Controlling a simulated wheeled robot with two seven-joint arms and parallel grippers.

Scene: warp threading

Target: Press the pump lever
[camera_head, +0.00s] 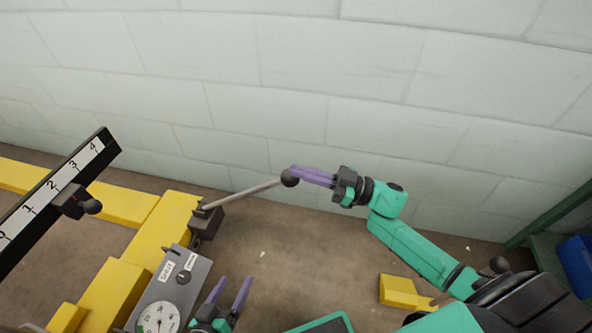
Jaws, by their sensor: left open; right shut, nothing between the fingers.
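The pump lever (243,193) is a thin grey rod with a dark round knob (290,177) at its end. It slopes up to the right from a dark pivot block (206,222) on the yellow frame. My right gripper (295,174) has purple fingers, shut with nothing between them. Its fingertips are at the knob, overlapping its upper right side in the view; whether they touch I cannot tell. My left gripper (232,291) is open and empty at the bottom, right of the grey gauge box (180,277).
The yellow frame (118,285) fills the lower left. A black numbered scale bar (50,197) with a small dark slider rises at the left. A green stand and blue bin (577,262) are at the right edge. A pale block wall stands behind; brown floor shows between.

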